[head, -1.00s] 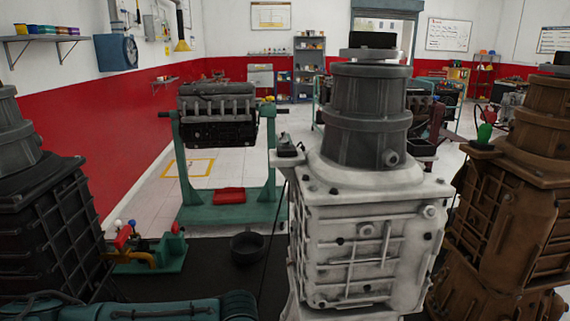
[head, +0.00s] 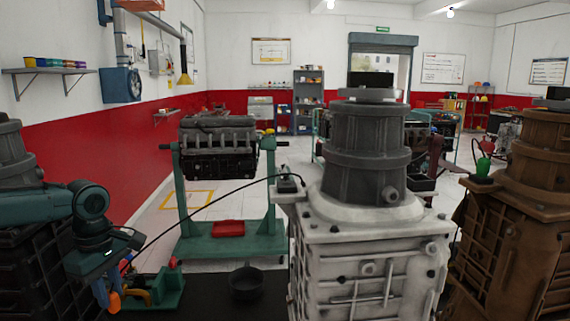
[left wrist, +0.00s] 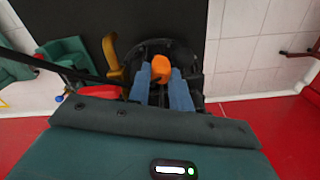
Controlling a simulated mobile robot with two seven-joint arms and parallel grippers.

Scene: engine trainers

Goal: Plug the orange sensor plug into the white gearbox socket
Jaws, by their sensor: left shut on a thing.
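The white gearbox (head: 350,245) stands upright in the centre of the head view, with a dark bell housing on top. A small dark block (head: 289,183) sits on its left upper ledge; I cannot make out a socket opening on it. My left gripper (head: 108,298) is at the lower left, well away from the gearbox. It is shut on the orange plug (head: 115,301), which also shows between the two blue fingers in the left wrist view (left wrist: 160,68). A black cable (head: 200,208) runs from the gripper area up to the dark block. My right gripper is not in view.
A brown gearbox (head: 510,215) with a green plug (head: 483,167) stands at right. A dark gearbox (head: 30,270) is at left, behind my arm. A green engine stand (head: 230,243) and a black pan (head: 246,284) lie between. A green fixture (head: 168,288) is near the gripper.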

